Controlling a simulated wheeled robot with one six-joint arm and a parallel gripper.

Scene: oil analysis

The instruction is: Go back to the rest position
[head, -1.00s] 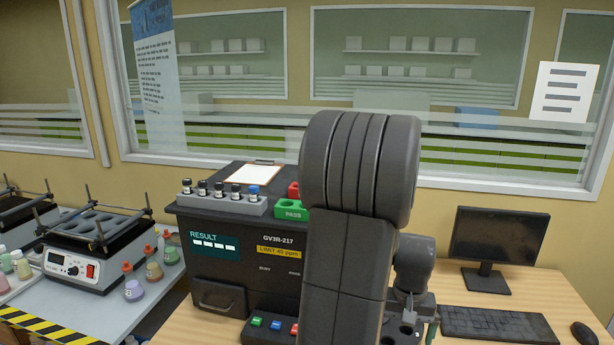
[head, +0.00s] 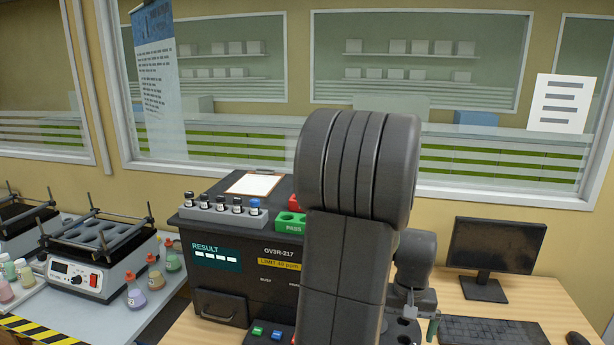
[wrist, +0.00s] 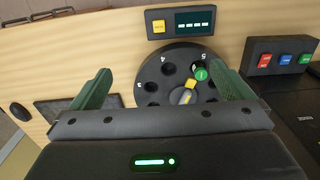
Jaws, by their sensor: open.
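My gripper (wrist: 165,90) shows in the wrist view with its two green fingers spread wide and nothing between them. Beyond the fingers is a dark round carousel (wrist: 158,70) with numbered holes and a yellow grip in the middle. A green-capped vial (wrist: 201,74) sits in one hole, seen between the fingers and apart from them. In the head view my arm rises tall in the middle and hides most of the carousel and the gripper.
The black analyser (head: 220,277) stands left of my arm, with a rack of vials (head: 225,214) and a clipboard (head: 255,184) on top. A monitor (head: 495,245) and keyboard (head: 490,331) are at right. A stirrer (head: 90,275) and bottles stand on the left bench.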

